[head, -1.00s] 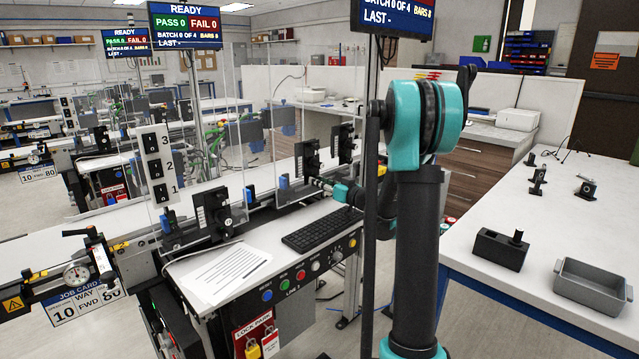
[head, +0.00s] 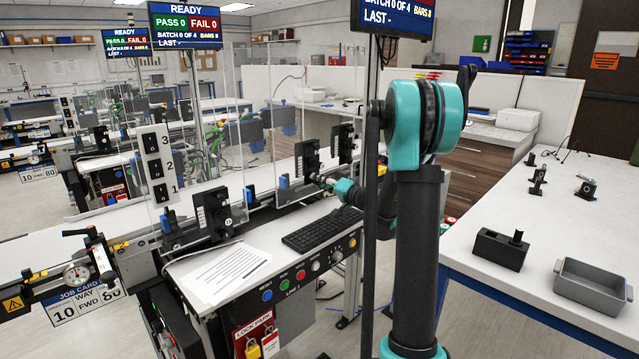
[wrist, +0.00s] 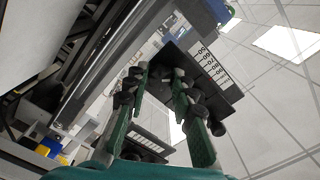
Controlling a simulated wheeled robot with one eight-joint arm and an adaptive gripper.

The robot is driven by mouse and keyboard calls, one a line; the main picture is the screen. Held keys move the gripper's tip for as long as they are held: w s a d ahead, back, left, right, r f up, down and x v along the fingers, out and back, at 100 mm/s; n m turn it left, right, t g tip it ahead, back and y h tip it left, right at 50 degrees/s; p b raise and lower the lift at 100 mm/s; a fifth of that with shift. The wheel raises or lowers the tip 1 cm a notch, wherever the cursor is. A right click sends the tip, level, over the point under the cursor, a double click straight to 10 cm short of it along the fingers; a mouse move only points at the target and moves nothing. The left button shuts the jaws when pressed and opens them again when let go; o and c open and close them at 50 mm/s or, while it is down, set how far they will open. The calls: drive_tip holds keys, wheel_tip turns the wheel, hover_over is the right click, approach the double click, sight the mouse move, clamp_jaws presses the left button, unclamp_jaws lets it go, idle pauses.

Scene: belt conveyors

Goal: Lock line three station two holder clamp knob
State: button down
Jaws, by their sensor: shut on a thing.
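A black holder (head: 307,161) stands upright on the near conveyor line, the middle one of three along it. My gripper (head: 322,182) reaches in from the right at its lower part. In the wrist view, the holder (wrist: 212,72) carries a white number scale, and my gripper (wrist: 160,78) has its green fingers around its near side. The fingers are shut on the holder's clamp knob, which is mostly hidden between the fingertips. Whether the clamp is locked cannot be told.
Clear guard panels (head: 240,150) stand along the line. A dark post (head: 371,200) rises close to my arm. A keyboard (head: 321,229) and paper sheet (head: 231,271) lie in front of the holders. The right bench holds a grey tray (head: 592,286).

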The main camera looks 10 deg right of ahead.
drive_tip(key=shift+m, duration=4.6)
drive_tip(key=c, duration=1.3)
unclamp_jaws()
drive_tip(key=shift+o, duration=0.2)
drive_tip(key=shift+s+d, duration=0.1)
drive_tip(key=v, duration=1.1)
drive_tip(key=shift+s+d, duration=0.2)
drive_tip(key=shift+s, duration=0.1)
